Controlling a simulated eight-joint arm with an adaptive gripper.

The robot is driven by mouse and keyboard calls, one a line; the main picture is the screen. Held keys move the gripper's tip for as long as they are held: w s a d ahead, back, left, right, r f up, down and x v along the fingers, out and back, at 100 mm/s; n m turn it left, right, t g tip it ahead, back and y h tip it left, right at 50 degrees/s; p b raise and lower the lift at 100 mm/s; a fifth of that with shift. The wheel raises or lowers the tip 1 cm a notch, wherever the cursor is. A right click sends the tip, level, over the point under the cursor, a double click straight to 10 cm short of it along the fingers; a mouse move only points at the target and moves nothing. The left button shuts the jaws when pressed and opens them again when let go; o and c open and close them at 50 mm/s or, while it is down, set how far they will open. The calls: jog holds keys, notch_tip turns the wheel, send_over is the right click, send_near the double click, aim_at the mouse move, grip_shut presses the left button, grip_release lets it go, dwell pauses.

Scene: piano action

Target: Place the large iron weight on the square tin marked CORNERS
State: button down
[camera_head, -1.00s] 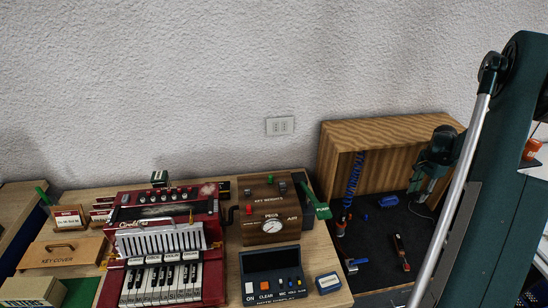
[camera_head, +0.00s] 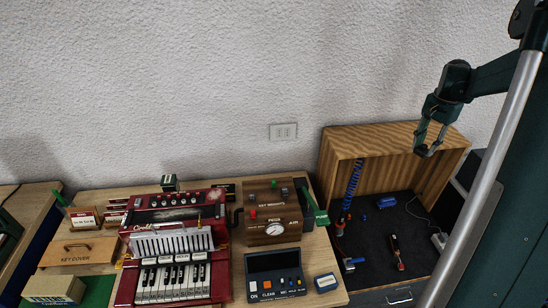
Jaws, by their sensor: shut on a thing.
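My gripper (camera_head: 428,150) is raised in front of the wooden case at the right. Its fingers point down and are shut on a small dark thing (camera_head: 421,150), which looks like the iron weight, though its shape is hard to make out. No square tin can be picked out for sure by its lettering. A small blue tin with a pale label (camera_head: 327,282) lies at the table's front right, and a small dark green box (camera_head: 169,182) stands behind the red accordion; I cannot read CORNERS on either. My gripper is apart from both.
The red accordion (camera_head: 178,262), a wooden gauge box (camera_head: 271,210) and a dark button console (camera_head: 274,276) crowd the table. The open wooden case (camera_head: 333,170) holds tools and a blue coil on a dark floor. A key cover (camera_head: 78,250) lies left.

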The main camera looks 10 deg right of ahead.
jog(key=w+a+r+n+p, duration=0.1)
jog(key=w+a+r+p, duration=0.1)
jog(key=w+a+r, duration=0.6)
jog(key=w+a+r+n+p, duration=0.1)
jog(key=w+a+r+n, duration=0.2)
jog(key=a, duration=1)
jog(key=w+a+r+p, duration=0.2)
jog(key=w+a+r, duration=0.4)
jog(key=a, duration=0.4)
jog(key=a+r+n+p, duration=0.1)
jog(key=a+r+p, duration=0.1)
jog(key=a+r, duration=0.75)
jog(key=a+r+n+p, duration=0.15)
jog(key=a+r, duration=0.25)
jog(key=a, duration=1.1)
jog(key=a+r+n+p, duration=0.15)
jog(key=a+r, duration=0.45)
jog(key=a, duration=0.6)
jog(key=s+a+f+n, duration=0.1)
jog(key=a+f+n, duration=0.1)
jog(key=a+f, duration=1.5)
jog(key=s+a+f+n+b, duration=0.1)
jog(key=a+f+n, duration=0.2)
jog(key=a+f, duration=1.5)
notch_tip(320, 180, down, 4)
jog(key=shift+s+f+n+b, duration=0.25)
jog(key=shift+s+n+b, duration=0.05)
jog(key=shift+s, duration=0.05)
jog(key=shift+d+f, duration=0.1)
